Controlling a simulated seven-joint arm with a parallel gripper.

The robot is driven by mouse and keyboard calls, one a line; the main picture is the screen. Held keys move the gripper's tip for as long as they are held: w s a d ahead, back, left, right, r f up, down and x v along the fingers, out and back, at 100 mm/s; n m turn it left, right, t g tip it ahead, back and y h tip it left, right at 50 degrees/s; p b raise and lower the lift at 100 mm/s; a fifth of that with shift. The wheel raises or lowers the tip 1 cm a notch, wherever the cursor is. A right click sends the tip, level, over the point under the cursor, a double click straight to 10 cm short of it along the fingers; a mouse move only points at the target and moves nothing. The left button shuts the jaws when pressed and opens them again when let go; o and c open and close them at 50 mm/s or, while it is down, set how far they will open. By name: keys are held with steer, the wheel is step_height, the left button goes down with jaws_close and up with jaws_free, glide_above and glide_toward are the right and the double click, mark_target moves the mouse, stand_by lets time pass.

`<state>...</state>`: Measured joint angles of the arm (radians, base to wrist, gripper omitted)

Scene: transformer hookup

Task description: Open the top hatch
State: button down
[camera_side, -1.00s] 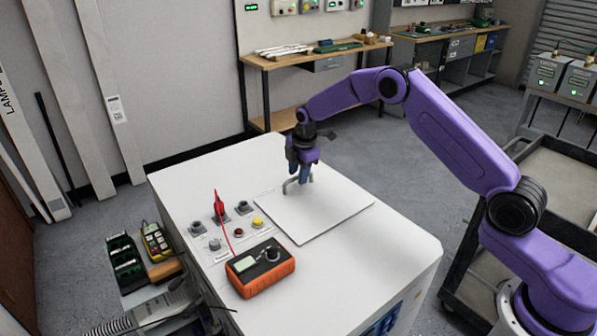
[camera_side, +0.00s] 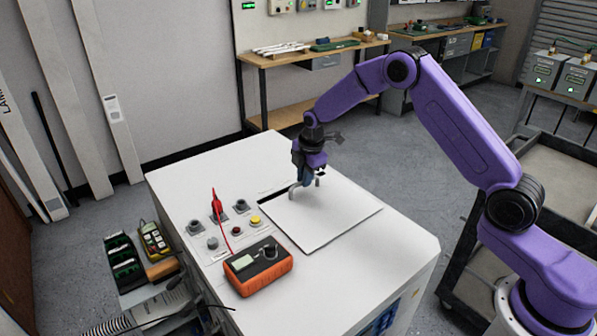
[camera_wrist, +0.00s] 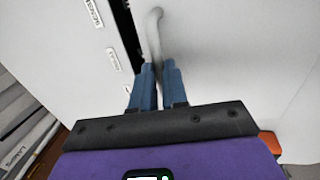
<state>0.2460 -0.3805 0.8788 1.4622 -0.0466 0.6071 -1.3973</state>
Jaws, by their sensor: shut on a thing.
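The top hatch (camera_side: 325,218) is a flat white panel on top of the white cabinet (camera_side: 200,180). Its left and far edges stand slightly raised, with a dark gap below them. The hatch's grey handle (camera_side: 293,191) is a bent bar near the far left edge. My gripper (camera_side: 306,182) is shut on this handle. The wrist view shows my blue fingers (camera_wrist: 161,95) on either side of the handle (camera_wrist: 153,35), with the dark gap beside the hatch (camera_wrist: 220,50) to their left.
An orange meter (camera_side: 259,267) with a red lead sits on the cabinet's front left. Several knobs and buttons, including a yellow one (camera_side: 255,220), line the left of the hatch. A workbench (camera_side: 310,58) stands behind.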

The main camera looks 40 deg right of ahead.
glide_above(337, 219)
stand_by(0.6)
steer(key=c, duration=1.1)
jaws_free()
steer(key=shift+c, duration=0.2)
steer(key=s+r, duration=0.1)
steer(key=r, duration=0.7)
steer(key=s+r, duration=0.2)
steer(key=r, duration=0.7)
steer(key=shift+s, duration=0.25)
steer(key=shift+s+a, duration=0.1)
steer(key=shift+a, duration=0.05)
